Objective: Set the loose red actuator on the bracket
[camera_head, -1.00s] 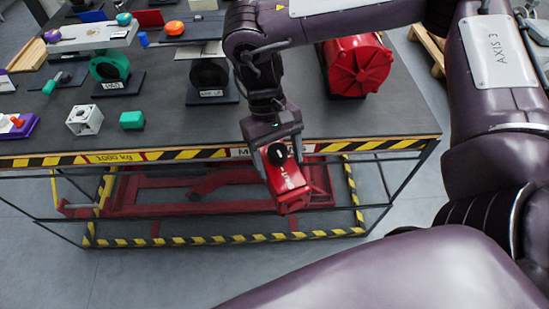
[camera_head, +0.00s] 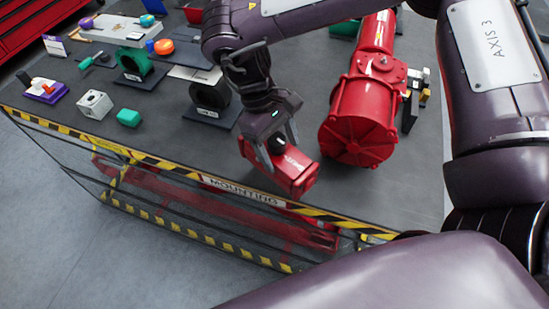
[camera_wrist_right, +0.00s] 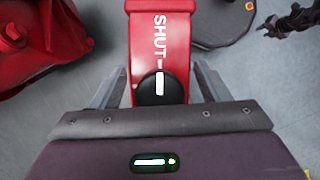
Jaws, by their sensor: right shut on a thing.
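The loose red actuator (camera_head: 290,172) is a red block with a black round knob and white lettering. It is held in my right gripper (camera_head: 280,147), tilted, and appears over the table's front edge near the mounting label. In the right wrist view the actuator (camera_wrist_right: 160,45) reads SHUT and sits between the two fingers of the gripper (camera_wrist_right: 160,88). A dark ring-shaped valve body (camera_head: 210,97) with a light flat plate on top (camera_head: 196,74), perhaps the bracket, stands to the left of the gripper. My left gripper is not in view.
A large red cylinder (camera_head: 358,125) lies close to the right of the held actuator. A green ring valve (camera_head: 134,65), a white cube (camera_head: 95,104) and a green block (camera_head: 129,117) stand on the left of the dark table (camera_head: 170,150).

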